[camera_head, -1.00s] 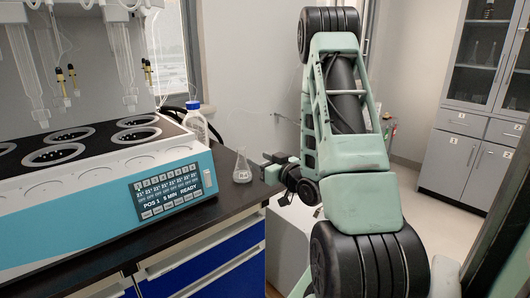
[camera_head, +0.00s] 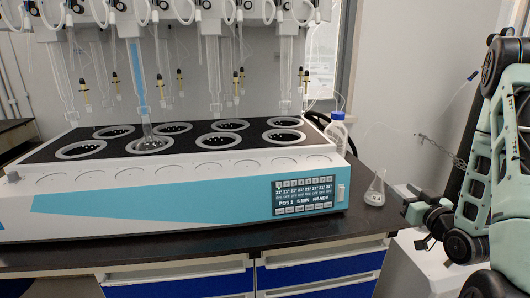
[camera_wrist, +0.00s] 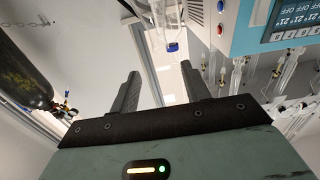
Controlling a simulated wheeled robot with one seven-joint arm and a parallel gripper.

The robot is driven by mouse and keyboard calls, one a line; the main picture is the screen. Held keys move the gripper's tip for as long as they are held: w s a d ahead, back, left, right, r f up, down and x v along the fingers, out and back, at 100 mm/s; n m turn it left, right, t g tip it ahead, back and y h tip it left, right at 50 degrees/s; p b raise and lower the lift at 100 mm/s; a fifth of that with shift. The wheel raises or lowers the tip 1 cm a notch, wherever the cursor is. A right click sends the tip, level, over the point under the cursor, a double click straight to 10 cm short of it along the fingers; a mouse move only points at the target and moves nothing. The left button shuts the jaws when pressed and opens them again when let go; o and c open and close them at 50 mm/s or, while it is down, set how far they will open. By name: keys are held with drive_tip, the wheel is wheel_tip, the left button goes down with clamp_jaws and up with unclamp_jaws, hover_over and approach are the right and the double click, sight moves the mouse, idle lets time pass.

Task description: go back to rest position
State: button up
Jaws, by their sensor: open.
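My gripper (camera_wrist: 160,88) is open in the wrist view, its two dark fingers spread with nothing between them. In the head view my folded arm stands at the right edge, and its wrist end is just right of a small conical flask. The gripper's fingertips are hard to make out there. The multi distiller (camera_head: 180,190) is a long white and blue unit on the dark bench. Its display (camera_head: 304,196) reads "POS 1 5 MIN READY". A clear flask with a tall neck (camera_head: 148,136) sits in one front heating well under a bluish tube.
The small labelled flask (camera_head: 375,190) stands upright near the bench's right end, close to my wrist. A blue-capped bottle (camera_head: 337,132) stands behind the distiller's right end. Hanging glass tubes line the distiller's top. A dark gas cylinder (camera_wrist: 24,78) shows in the wrist view.

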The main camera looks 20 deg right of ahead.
drive_tip(key=w+a+g, duration=0.1)
drive_tip(key=w+a, duration=0.1)
drive_tip(key=w+a+f+n+g+y, duration=0.1)
drive_tip(key=w+a+g, duration=0.1)
drive_tip(key=w+a+n+g+y, duration=0.1)
drive_tip(key=a, duration=0.1)
drive_tip(key=shift+w+a+f+g, duration=0.2)
drive_tip(key=shift+w+a+g, duration=0.1)
drive_tip(key=shift+w+a, duration=0.1)
drive_tip(key=s+a+r+n+g+y+p, duration=0.1)
drive_tip(key=s+a+r+g, duration=0.3)
drive_tip(key=s+a, duration=0.4)
drive_tip(key=s+a+r+n+g+y+p, duration=0.1)
drive_tip(key=s+a+r+n+g+p, duration=0.2)
drive_tip(key=s+a, duration=0.5)
drive_tip(key=s+a+r+n+g+y+p, duration=0.1)
drive_tip(key=s+a+r+n+g, duration=0.3)
drive_tip(key=a, duration=1.9)
drive_tip(key=s+r+g+p, duration=0.1)
drive_tip(key=s, duration=0.3)
drive_tip(key=shift+g+p, duration=0.35)
drive_tip(key=shift+g, duration=0.05)
